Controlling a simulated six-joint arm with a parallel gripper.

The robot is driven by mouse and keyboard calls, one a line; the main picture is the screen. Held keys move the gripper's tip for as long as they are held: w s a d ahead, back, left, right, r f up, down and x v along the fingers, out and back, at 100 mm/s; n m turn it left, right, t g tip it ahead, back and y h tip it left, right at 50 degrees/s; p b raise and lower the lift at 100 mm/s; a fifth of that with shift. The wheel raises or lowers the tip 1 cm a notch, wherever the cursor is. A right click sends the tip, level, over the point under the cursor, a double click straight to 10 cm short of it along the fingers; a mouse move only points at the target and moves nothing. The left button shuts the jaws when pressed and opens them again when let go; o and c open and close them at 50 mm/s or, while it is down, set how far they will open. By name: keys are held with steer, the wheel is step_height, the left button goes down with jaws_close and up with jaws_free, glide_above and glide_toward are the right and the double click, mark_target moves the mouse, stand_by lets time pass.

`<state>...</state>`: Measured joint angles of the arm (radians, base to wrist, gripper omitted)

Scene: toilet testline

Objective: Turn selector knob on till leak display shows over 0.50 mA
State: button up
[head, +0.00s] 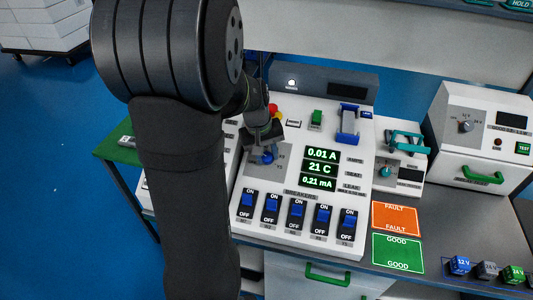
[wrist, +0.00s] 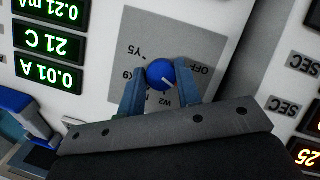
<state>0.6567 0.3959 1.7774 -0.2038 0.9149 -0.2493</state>
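The blue selector knob (head: 267,158) sits on a grey plate on the white test panel. In the wrist view the knob (wrist: 161,73) has a white pointer mark, with labels such as OFF and Y5 around it. My gripper (head: 265,150) is at the knob; in the wrist view its two fingers (wrist: 161,80) stand on either side, seemingly touching it. The leak display (head: 317,182) reads 0.21 mA. Above it, displays read 21 C (head: 319,168) and 0.01 A (head: 321,153).
Several blue breaker switches (head: 297,210) line the panel front, all labelled ON and OFF. A green button (head: 316,118) and a blue clamp-like fixture (head: 347,122) stand behind the displays. An orange FAULT card (head: 396,218) and green GOOD card (head: 398,254) lie on the right.

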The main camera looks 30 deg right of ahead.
steer(key=shift+m, duration=0.3)
steer(key=m+t+y, duration=0.1)
steer(key=m, duration=0.2)
steer(key=shift+m+y, duration=0.3)
steer(key=shift+m, duration=0.1)
steer(key=shift+s+d+m+t+y, duration=0.1)
steer(key=shift+m+t+y, duration=0.4)
steer(key=shift+m, duration=1.3)
steer(key=o, duration=1)
steer(key=s+r, duration=0.1)
steer(key=r, duration=1)
steer(key=s+r, duration=0.1)
steer(key=r, duration=0.5)
steer(key=shift+s+d+r, duration=0.1)
steer(key=shift+s+d, duration=0.2)
